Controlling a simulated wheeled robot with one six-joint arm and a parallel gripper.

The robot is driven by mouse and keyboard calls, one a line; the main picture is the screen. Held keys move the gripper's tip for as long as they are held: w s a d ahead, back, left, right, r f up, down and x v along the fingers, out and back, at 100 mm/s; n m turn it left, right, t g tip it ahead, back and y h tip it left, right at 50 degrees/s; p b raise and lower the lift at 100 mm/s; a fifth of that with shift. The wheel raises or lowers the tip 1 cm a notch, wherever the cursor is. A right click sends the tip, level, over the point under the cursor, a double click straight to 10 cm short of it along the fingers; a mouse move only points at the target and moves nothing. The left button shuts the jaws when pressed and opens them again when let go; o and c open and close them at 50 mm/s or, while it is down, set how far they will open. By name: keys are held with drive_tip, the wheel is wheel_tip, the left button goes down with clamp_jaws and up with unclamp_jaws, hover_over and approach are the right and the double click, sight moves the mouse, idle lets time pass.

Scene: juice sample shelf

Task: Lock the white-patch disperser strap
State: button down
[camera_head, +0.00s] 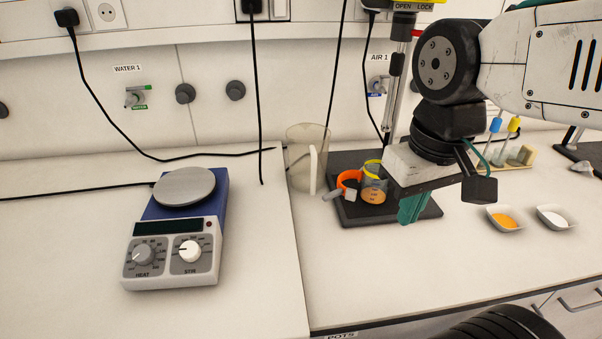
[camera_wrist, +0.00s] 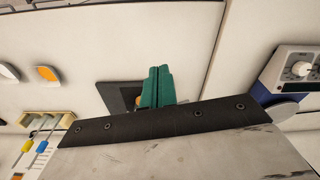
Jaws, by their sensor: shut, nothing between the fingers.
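The disperser has a flat black base (camera_head: 425,208) and an upright metal shaft (camera_head: 392,100), with an OPEN/LOCK label (camera_head: 413,6) at the top edge of the head view. An orange strap (camera_head: 347,178) with a small white patch (camera_head: 350,194) sits low over the base, left of a yellow-rimmed glass (camera_head: 374,194) holding orange liquid. Whether the strap is locked cannot be told. My gripper (camera_head: 409,213) has teal fingers pointing down, just right of the glass, over the base. In the wrist view the fingers (camera_wrist: 157,82) are together and empty, hiding most of the strap area.
A large clear beaker (camera_head: 301,160) stands left of the base. A hotplate stirrer (camera_head: 175,245) stands further left. Orange (camera_head: 503,220) and white (camera_head: 553,218) sample dishes and a tube rack (camera_head: 520,158) lie to the right. The front counter is clear.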

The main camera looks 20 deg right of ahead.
drive_tip(key=w+a+n+g, duration=0.1)
drive_tip(key=w+a+g, duration=0.1)
drive_tip(key=w, duration=1)
drive_tip(key=w+a+n+g, duration=0.1)
drive_tip(key=w+a+n, duration=0.1)
drive_tip(key=w, duration=1)
wheel_tip(320, 180, down, 10)
drive_tip(key=s, duration=0.1)
drive_tip(key=shift+s+d+h, duration=0.3)
drive_tip(key=shift+s, duration=0.05)
drive_tip(key=shift+s+r, duration=0.1)
